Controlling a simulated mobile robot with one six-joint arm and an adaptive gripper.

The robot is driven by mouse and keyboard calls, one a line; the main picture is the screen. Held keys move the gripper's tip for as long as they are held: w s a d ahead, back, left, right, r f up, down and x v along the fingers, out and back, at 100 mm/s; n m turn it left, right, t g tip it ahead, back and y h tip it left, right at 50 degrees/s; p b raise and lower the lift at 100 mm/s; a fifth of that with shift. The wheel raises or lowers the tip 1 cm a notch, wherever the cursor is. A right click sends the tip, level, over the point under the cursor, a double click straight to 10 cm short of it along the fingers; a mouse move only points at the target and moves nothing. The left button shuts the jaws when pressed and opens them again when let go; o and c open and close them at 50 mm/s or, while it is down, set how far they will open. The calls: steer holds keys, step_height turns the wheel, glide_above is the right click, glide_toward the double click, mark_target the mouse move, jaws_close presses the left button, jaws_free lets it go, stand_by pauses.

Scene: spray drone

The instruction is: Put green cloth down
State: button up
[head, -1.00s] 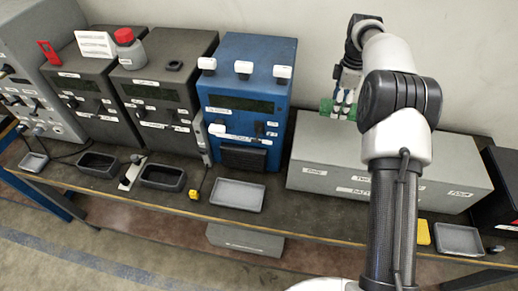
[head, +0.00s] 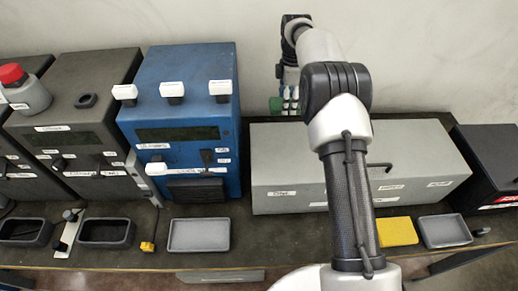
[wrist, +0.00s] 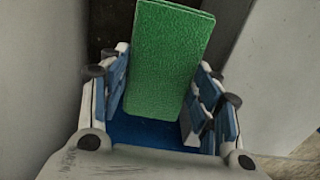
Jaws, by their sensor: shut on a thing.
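The green cloth (wrist: 168,60) is a folded, textured block between the fingers of my gripper (wrist: 160,88) in the wrist view. It sticks out past the fingertips. In the head view my gripper (head: 287,99) hangs behind the grey box, between that box and the blue unit, with a little of the green cloth (head: 275,105) showing beside it. The height of the cloth above the bench cannot be told.
The blue unit (head: 188,110) with white knobs stands left of my gripper. The long grey box (head: 285,165) stands to the right. Grey trays (head: 200,235) and a yellow pad (head: 397,231) lie along the bench's front edge. A wall rises behind.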

step_height(320, 180, down, 19)
steer(key=b, duration=0.5)
steer(key=shift+f, duration=0.2)
steer(key=shift+f, duration=0.1)
steer(key=o, duration=1.4)
steer(key=shift+f, duration=0.1)
